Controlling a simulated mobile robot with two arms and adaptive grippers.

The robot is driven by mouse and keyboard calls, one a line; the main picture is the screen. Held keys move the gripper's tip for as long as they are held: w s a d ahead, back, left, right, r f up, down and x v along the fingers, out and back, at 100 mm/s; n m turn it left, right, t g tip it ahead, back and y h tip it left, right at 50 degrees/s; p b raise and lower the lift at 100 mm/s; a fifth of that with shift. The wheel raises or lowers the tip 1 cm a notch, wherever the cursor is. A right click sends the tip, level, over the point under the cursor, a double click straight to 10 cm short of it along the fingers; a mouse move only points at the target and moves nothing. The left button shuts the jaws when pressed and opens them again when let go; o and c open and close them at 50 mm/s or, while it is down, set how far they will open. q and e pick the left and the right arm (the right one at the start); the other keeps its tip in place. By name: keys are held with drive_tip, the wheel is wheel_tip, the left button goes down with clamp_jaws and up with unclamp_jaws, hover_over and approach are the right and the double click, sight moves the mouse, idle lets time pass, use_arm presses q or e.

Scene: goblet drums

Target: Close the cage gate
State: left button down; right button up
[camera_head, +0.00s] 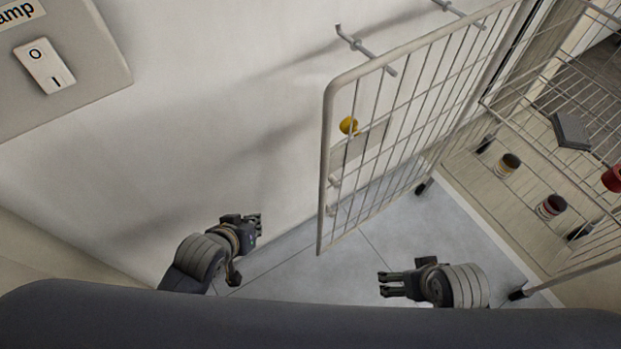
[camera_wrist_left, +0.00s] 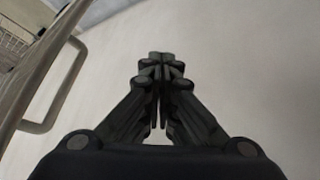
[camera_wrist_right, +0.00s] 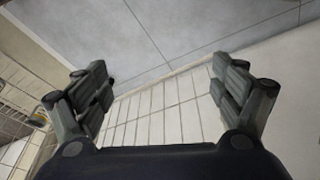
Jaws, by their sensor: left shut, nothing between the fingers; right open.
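The cage gate (camera_head: 400,120) is a wire mesh panel in a pale metal frame. It stands swung open, its free edge towards me and its far side near the cage (camera_head: 560,125). My left gripper (camera_head: 257,226) is shut and empty, left of the gate's free edge and apart from it, on the wall side. In the left wrist view its fingers (camera_wrist_left: 160,62) meet, and a metal frame with a loop handle (camera_wrist_left: 50,110) shows at the left. My right gripper (camera_head: 382,284) is open and empty, right of the gate and low. Its spread fingers show in the right wrist view (camera_wrist_right: 165,85).
The white wall (camera_head: 200,120) runs behind the gate, with hooks (camera_head: 365,48) and a switch panel (camera_head: 60,60). A yellow knob (camera_head: 348,125) shows through the mesh. Jars (camera_head: 551,206) and a dark block (camera_head: 570,131) are in the cage. Grey floor (camera_head: 300,275) lies clear between the grippers.

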use_arm(q)
drive_tip(key=w+d+r+n+t+h, duration=0.45)
drive_tip(key=w+d+h, duration=0.2)
drive_tip(key=w, duration=0.25)
drive_tip(key=a+r+n+h+b, duration=0.1)
drive_tip(key=a+r+n+h, duration=0.15)
drive_tip(key=n+h, duration=0.2)
drive_tip(key=w+d+b, duration=0.2)
drive_tip(key=w+d, duration=0.1)
drive_tip(key=d, duration=0.5)
drive_tip(key=shift+w+d+f, duration=0.15)
drive_tip(key=shift+d+f, duration=0.05)
drive_tip(key=shift+d, duration=0.15)
use_arm(e)
drive_tip(key=shift+w+a+r+t, duration=0.25)
drive_tip(key=shift+w+r+t, duration=0.35)
drive_tip(key=shift+r, duration=0.05)
use_arm(q)
drive_tip(key=shift+g, duration=0.25)
